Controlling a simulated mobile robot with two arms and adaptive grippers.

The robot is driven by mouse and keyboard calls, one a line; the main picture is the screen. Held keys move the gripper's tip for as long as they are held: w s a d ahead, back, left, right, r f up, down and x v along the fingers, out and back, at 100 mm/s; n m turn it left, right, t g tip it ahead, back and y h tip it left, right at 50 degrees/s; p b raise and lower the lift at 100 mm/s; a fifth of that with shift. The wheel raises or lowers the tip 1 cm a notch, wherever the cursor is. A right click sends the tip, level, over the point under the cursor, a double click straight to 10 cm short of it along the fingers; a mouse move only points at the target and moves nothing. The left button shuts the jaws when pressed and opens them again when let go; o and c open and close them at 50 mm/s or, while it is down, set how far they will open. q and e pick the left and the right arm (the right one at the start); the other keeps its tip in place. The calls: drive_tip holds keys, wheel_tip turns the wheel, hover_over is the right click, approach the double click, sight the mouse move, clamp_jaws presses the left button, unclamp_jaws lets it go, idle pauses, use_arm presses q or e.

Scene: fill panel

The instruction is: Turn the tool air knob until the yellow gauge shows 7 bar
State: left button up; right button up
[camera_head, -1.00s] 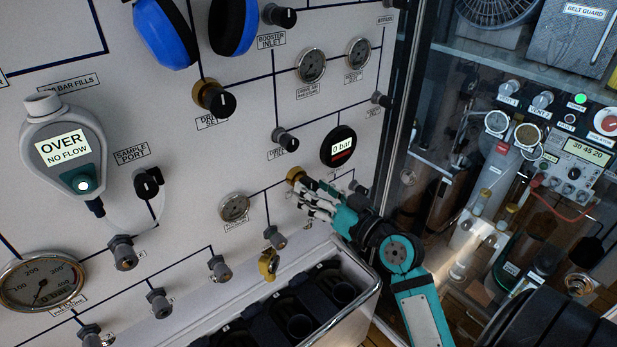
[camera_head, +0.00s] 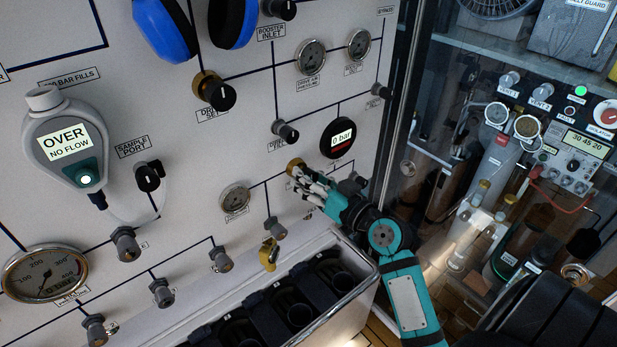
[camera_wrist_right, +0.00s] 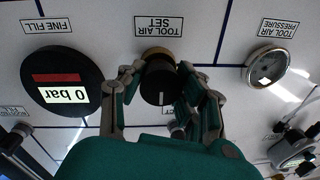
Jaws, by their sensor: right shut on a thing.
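The tool air set knob (camera_wrist_right: 158,82) is black with a brass collar and sits under its "TOOL AIR SET" label in the right wrist view. My right gripper (camera_wrist_right: 160,93) is shut on it, one finger on each side. In the head view my right gripper (camera_head: 305,178) reaches the knob's brass collar (camera_head: 294,165) and covers most of the knob. The round tool air pressure gauge (camera_wrist_right: 265,67) is beside the knob, and also shows in the head view (camera_head: 235,199). Its needle is too small to read. My left gripper is out of view.
The fine fill display (camera_wrist_right: 61,82) reads 0 bar, close to my right fingers. A yellow-handled valve (camera_head: 269,254) and a rack (camera_head: 345,306) of black holders lie below. A clear-fronted cabinet (camera_head: 400,120) stands to the right. A grey meter (camera_head: 66,140) reads "OVER NO FLOW".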

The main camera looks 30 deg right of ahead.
drive_tip(key=m, duration=0.4)
drive_tip(key=shift+r, duration=0.1)
drive_tip(key=o, duration=1.2)
drive_tip(key=shift+s, duration=0.25)
drive_tip(key=s, duration=0.3)
drive_tip(key=s+d, duration=0.1)
drive_tip(key=s, duration=0.7)
drive_tip(key=shift+s+d, duration=0.2)
drive_tip(key=shift+d, duration=0.1)
drive_tip(key=shift+f, duration=0.2)
idle(0.9)
